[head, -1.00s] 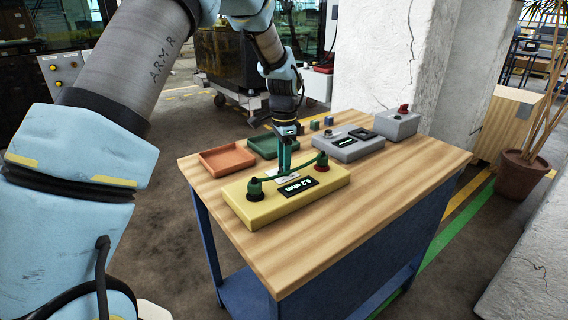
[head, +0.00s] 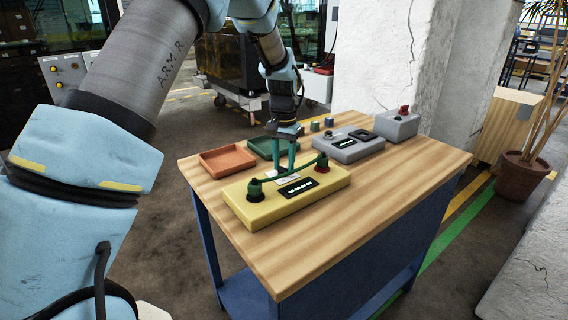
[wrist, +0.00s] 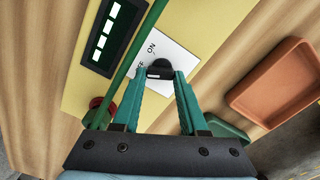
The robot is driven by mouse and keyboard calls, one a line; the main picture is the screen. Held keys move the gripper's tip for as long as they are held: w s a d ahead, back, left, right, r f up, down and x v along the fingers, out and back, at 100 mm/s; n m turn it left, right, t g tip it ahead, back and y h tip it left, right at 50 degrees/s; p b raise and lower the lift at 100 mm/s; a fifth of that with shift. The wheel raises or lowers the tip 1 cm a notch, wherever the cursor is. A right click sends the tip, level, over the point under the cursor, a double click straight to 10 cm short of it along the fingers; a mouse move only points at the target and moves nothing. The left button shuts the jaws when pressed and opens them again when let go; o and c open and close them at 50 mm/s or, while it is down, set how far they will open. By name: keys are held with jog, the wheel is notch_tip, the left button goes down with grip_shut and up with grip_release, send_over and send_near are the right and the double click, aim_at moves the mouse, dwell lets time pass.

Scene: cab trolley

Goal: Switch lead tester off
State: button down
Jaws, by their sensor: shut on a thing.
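The yellow lead tester (head: 262,213) lies on the wooden trolley top. Its dark display (head: 297,187) shows a row of pale blocks; it also shows in the wrist view (wrist: 116,32). A black round knob (wrist: 160,67) with a pale mark sits on a white plate (wrist: 172,52) lettered ON, with another word partly hidden by a finger. My gripper (wrist: 161,74) is shut on the knob, one green finger at each side. In the head view my gripper (head: 285,171) reaches down behind the green lead, which arches between a dark plug (head: 255,190) and a red-based plug (head: 321,163).
An orange tray (head: 228,161) and a green tray (head: 262,150) lie behind the tester. A grey device (head: 348,148), a grey box with a red button (head: 396,125) and small blocks (head: 328,122) stand farther back. The trolley's front right (head: 400,200) is clear.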

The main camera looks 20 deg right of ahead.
jog(key=shift+n, duration=0.3)
jog(key=shift+c, duration=2.2)
grip_release()
notch_tip(320, 180, up, 11)
jog(key=b, duration=0.2)
jog(key=shift+f, duration=0.1)
